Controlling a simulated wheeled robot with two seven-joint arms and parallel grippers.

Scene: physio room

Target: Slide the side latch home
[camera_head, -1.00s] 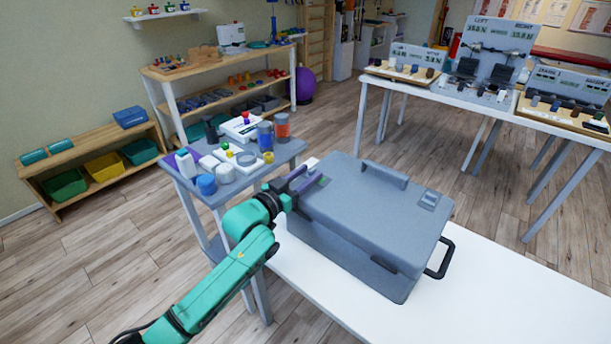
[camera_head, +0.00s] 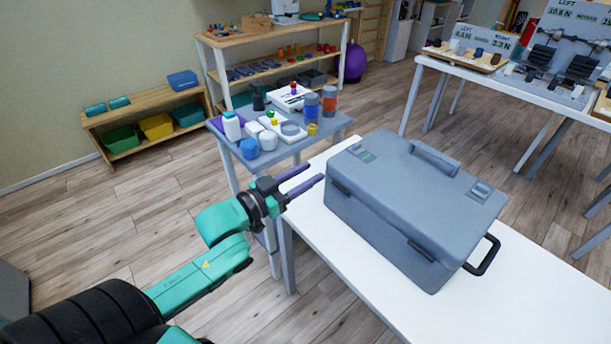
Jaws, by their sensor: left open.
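A closed grey-blue case (camera_head: 415,205) with a top handle (camera_head: 434,158) sits on a white table (camera_head: 330,262). A second plate with a pale grey piece (camera_head: 480,190) is on the right of the lid, without visible green. A dark catch (camera_head: 418,251) shows on the front face. My left gripper (camera_head: 314,173) is open and empty, its purple fingers pointing at the case's left end, apart from the latch plates. My right gripper is out of view.
A small grey side table (camera_head: 340,121) with bottles, jars and white devices stands behind my left gripper. A black side handle (camera_head: 484,256) sticks out at the case's right end. The white tabletop in front of the case is clear.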

